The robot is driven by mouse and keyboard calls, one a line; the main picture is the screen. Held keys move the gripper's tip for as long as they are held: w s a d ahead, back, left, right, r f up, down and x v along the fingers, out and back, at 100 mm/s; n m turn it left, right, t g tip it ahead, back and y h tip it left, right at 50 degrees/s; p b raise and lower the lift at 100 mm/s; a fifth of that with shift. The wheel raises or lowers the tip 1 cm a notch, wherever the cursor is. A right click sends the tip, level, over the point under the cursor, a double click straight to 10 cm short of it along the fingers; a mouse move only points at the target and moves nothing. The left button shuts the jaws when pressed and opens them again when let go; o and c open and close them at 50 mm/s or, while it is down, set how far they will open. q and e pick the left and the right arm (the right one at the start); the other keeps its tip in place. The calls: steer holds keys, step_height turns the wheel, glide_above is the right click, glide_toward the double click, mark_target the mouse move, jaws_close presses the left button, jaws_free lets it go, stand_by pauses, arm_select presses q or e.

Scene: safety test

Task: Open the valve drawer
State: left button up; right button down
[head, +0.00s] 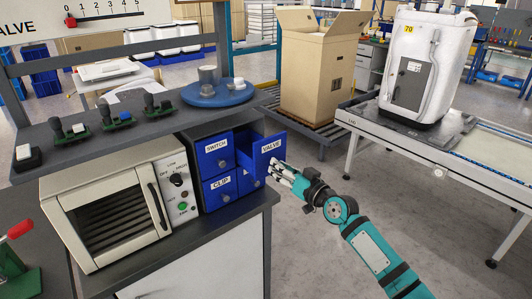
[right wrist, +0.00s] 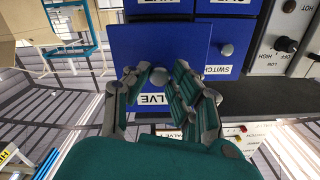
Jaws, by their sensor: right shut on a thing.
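The blue valve drawer (head: 262,154), labelled VALVE, stands pulled out of the dark cabinet (head: 231,130), with a gap showing behind its front. In the right wrist view its blue front (right wrist: 150,42) faces me, with the label upside down. My right gripper (head: 276,168) is at the drawer front. In the right wrist view the gripper (right wrist: 158,82) is shut on the round grey knob (right wrist: 158,76), its fingers on either side. The drawer's inside is mostly hidden. My left gripper is not in view.
The SWITCH drawer (head: 214,160) and CLIP drawer (head: 219,188) look closed. A toaster oven (head: 108,212) stands left of the cabinet. A blue round tray (head: 220,97) is on the shelf above. A cardboard box (head: 316,75) and a conveyor (head: 480,165) stand behind; floor right of the drawer is clear.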

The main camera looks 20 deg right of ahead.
steer(key=v, duration=0.3)
steer(key=shift+s+d, duration=0.15)
steer(key=shift+s, duration=0.2)
steer(key=c, duration=1.1)
jaws_free()
steer(key=shift+c, duration=0.2)
steer(key=v, duration=1.2)
